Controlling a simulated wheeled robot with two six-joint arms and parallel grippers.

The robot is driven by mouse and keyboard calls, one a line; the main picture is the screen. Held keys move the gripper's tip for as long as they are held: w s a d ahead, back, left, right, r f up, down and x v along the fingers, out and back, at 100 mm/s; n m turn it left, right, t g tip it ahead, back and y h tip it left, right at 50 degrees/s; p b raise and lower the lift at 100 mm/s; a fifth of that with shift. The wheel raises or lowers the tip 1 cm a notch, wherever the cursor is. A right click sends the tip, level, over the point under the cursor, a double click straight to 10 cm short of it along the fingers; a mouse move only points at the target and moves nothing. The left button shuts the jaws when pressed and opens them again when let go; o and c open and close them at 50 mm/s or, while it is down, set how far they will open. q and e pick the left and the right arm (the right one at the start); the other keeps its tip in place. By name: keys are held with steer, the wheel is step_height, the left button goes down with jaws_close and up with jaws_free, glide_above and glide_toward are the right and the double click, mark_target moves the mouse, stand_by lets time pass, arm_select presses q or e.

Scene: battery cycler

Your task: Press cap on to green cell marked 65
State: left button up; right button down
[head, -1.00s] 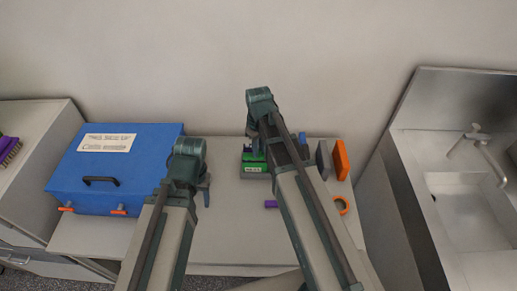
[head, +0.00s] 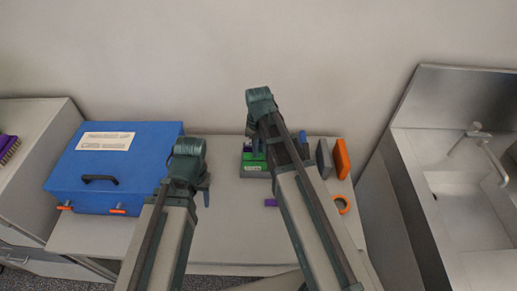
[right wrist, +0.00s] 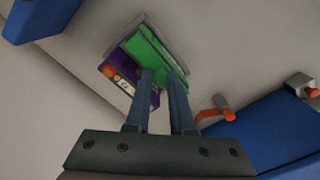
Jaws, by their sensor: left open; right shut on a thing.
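A green block (head: 254,160) on a grey base with a pale label stands at the back of the bench in the head view. It also shows in the right wrist view (right wrist: 150,45), beside a purple part (right wrist: 118,62) with an orange dot and a label. I cannot read the number 65 anywhere. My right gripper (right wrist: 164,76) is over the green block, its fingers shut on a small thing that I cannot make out. No cap can be told apart. My left gripper (head: 206,196) is open, to the left, apart from the green block; its fingers are partly hidden.
A blue case (head: 115,165) with orange latches stands to the left. A dark grey slab (head: 324,158), an orange slab (head: 342,158) and an orange ring (head: 342,204) are right of my right arm. A purple piece (head: 270,203) lies left of that arm. A sink is far right.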

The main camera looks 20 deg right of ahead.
steer(key=shift+c, duration=1.1)
jaws_free()
steer(key=shift+r, duration=0.1)
steer(key=shift+r+p, duration=3.05)
steer(key=shift+p, duration=0.05)
steer(key=shift+r+p, duration=0.45)
steer(key=shift+f, duration=0.1)
jaws_close()
steer(key=shift+f+b, duration=0.2)
steer(key=shift+b, duration=0.1)
